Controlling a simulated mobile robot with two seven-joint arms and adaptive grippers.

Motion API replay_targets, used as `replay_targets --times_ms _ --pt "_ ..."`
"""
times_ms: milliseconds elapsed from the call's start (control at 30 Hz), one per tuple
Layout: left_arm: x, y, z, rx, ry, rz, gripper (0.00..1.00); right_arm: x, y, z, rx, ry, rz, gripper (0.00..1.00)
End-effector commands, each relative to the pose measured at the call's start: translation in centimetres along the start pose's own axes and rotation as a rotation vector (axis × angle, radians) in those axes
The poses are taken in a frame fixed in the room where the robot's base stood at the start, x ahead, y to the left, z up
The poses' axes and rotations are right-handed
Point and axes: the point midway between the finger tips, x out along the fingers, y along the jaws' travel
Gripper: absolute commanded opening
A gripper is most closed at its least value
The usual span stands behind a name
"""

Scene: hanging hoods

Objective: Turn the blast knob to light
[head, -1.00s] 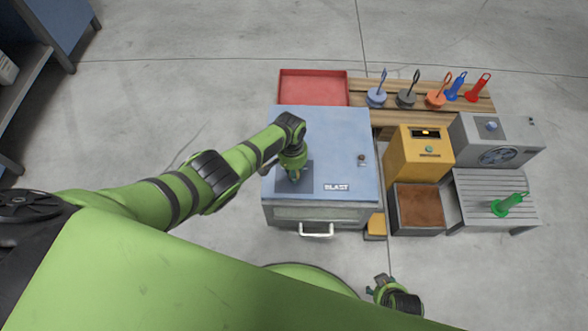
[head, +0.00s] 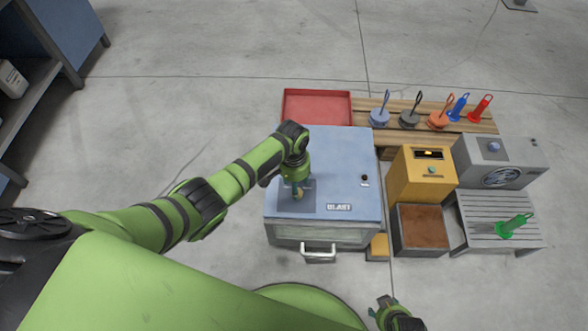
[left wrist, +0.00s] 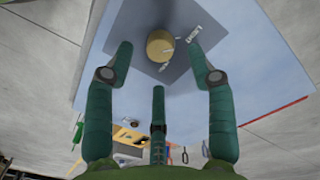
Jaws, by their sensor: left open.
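The blast cabinet (head: 345,160) is a blue box with a dark grey plate (head: 309,207) on its top. In the left wrist view a round tan knob (left wrist: 159,45) stands on that plate, with small white labels (left wrist: 196,33) beside it, too blurred to read surely. My left gripper (head: 297,190) points down over the plate. It is open, with its fingers (left wrist: 158,60) spread around the knob's position and no clear contact visible. In the head view the gripper mostly hides the knob. My right gripper (head: 388,308) is low in the head view, away from the cabinet, its jaws unclear.
A red tray (head: 317,106) lies behind the cabinet. To the right are a yellow box (head: 422,178), an open brown-filled bin (head: 421,229), a grey fan unit (head: 500,165) and a slatted bench (head: 487,225) with a green tool. Several coloured tools stand on a wooden pallet (head: 483,123).

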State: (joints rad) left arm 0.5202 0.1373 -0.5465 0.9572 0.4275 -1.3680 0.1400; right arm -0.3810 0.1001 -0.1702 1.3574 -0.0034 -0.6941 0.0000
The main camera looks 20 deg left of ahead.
Motion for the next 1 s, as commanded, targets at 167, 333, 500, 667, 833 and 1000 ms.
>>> replay_targets --times_ms 167,333,500,667,833,1000 --pt "-3.3 -0.1 0.0 0.000 0.003 -0.001 0.56 0.0 0.0 0.1 0.000 -0.001 0.000 0.56" --pt "-6.0 -0.1 0.1 -0.001 0.001 -0.002 0.56 0.0 0.0 0.1 0.000 -0.001 0.000 0.56" --pt "-7.3 -0.1 0.1 -0.002 -0.003 -0.002 0.56 0.0 0.0 0.1 0.000 -0.001 0.000 0.56" --pt "-7.6 -0.1 0.1 -0.002 -0.003 -0.002 0.56 0.0 0.0 0.1 0.000 -0.001 0.000 0.56" --pt "-7.6 -0.1 0.1 -0.002 -0.003 -0.002 0.56 0.0 0.0 0.1 0.000 -0.002 0.000 0.56" --pt "-7.6 -0.1 0.1 -0.002 -0.003 -0.002 0.56 0.0 0.0 0.1 0.000 -0.002 0.000 0.56"
